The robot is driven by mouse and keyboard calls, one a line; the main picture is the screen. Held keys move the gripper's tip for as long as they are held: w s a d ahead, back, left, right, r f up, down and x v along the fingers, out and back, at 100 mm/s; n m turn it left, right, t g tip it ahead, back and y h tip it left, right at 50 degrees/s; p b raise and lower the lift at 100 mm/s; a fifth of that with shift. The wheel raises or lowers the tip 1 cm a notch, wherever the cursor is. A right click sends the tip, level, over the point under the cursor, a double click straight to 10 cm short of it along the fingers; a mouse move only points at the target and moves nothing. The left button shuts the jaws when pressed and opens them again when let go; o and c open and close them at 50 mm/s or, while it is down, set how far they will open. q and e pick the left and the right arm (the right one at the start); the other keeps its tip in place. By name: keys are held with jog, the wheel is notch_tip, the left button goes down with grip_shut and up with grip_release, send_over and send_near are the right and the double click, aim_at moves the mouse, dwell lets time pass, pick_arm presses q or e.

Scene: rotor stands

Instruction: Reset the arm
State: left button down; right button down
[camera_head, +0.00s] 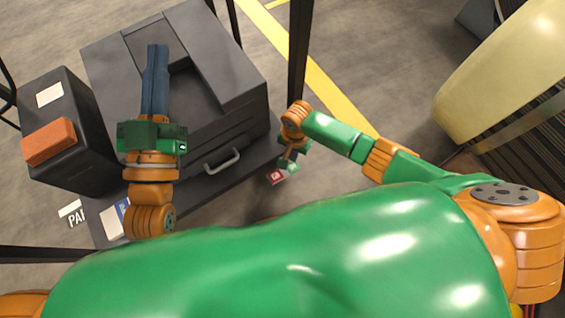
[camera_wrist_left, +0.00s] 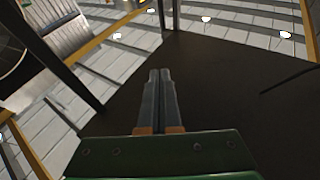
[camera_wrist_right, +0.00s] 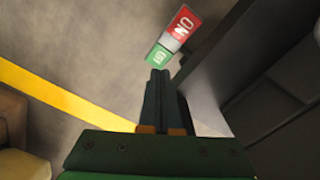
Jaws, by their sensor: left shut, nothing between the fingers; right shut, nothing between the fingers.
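My left gripper (camera_head: 156,62) is shut and empty, in front of or above the dark grey machine box in the head view. In the left wrist view its two fingers (camera_wrist_left: 160,78) lie together with nothing between them, against a dark panel. My right gripper (camera_head: 285,165) hangs low beside the right side of the machine box in the head view; its fingers are small there. In the right wrist view its fingers (camera_wrist_right: 158,80) are together and empty over grey floor. No rotor or stand is clearly visible.
The dark grey box (camera_head: 245,90) with a handle stands on a dark table. A black box (camera_head: 85,110) carries an orange block (camera_head: 49,142) at left. A red tag (camera_head: 275,177) and a red and green label (camera_wrist_right: 172,35) show near my right gripper. A pale yellow rounded object (camera_head: 500,70) is at right.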

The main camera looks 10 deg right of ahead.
pick_arm(q)
jog(key=shift+w+a+f+g+y, duration=0.1)
jog(key=shift+w+f+g+y, duration=0.2)
jog(key=shift+f, duration=0.35)
jog(key=shift+w+f+g+y, duration=0.1)
jog(key=shift+f+g, duration=0.3)
jog(key=shift+f, duration=0.25)
